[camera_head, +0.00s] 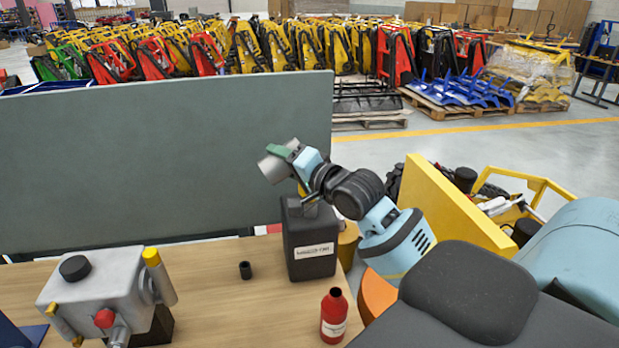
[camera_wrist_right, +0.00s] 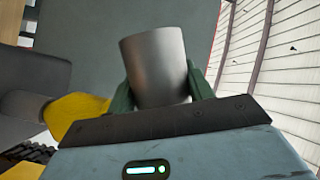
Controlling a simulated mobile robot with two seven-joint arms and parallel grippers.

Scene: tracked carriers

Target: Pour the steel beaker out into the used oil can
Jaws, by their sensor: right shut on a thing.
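The steel beaker (camera_head: 273,168) is a plain grey metal cylinder, held in the air and tipped well over toward its side. My right gripper (camera_head: 286,155) is shut on it, with green fingers on either side. The right wrist view also shows the beaker (camera_wrist_right: 156,68) between the fingers (camera_wrist_right: 160,90). The used oil can (camera_head: 310,235) is a dark, square can with a white label, upright on the table. The beaker is above the can and a little to its left in the head view. I see no stream, and the beaker's inside is hidden. My left gripper is out of view.
A small black cap (camera_head: 245,270) lies left of the can on the wooden table (camera_head: 215,305). A red bottle (camera_head: 334,312) stands at the front right. A grey metal housing (camera_head: 95,285) stands at the left. A grey-green panel (camera_head: 160,160) rises behind the table.

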